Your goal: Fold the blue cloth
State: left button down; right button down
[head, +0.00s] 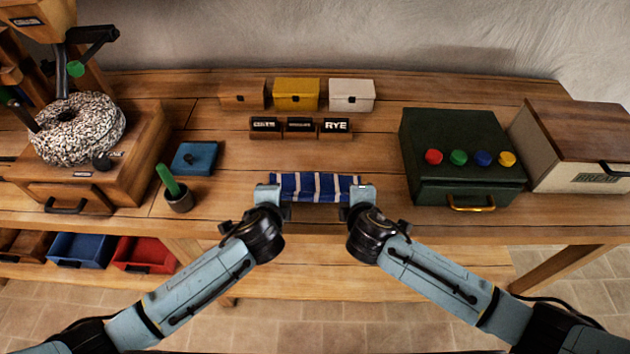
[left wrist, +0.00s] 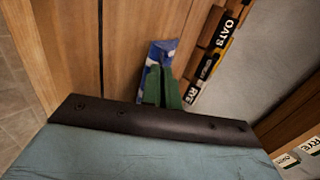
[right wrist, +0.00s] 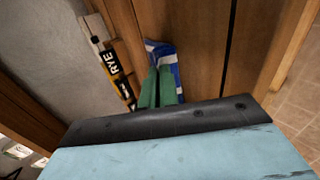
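The blue cloth (head: 315,187) has white stripes and spans between my two grippers at the front middle of the workbench. My left gripper (head: 271,191) is at its left end, and my right gripper (head: 360,193) is at its right end. In the left wrist view, the green fingers (left wrist: 161,90) are close together on a corner of the cloth (left wrist: 156,55). In the right wrist view, the green fingers (right wrist: 158,88) are likewise closed on the other corner of the cloth (right wrist: 164,56). The fingertips hide the gripped corners.
Labelled blocks (head: 299,128) and small boxes (head: 296,95) stand behind the cloth. A mill with a stone (head: 78,128), a blue square (head: 195,158) and a pot (head: 180,198) are left. A dark green box (head: 462,155) with coloured knobs is right. Bench space beside the cloth is clear.

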pick_arm(q)
jog(key=c, duration=2.1)
grip_release()
pick_arm(e)
jog(key=c, duration=2.1)
grip_release()
jog(key=shift+c, duration=0.2)
pick_arm(q)
jog(key=o, duration=0.8)
pick_arm(e)
jog(key=o, duration=0.8)
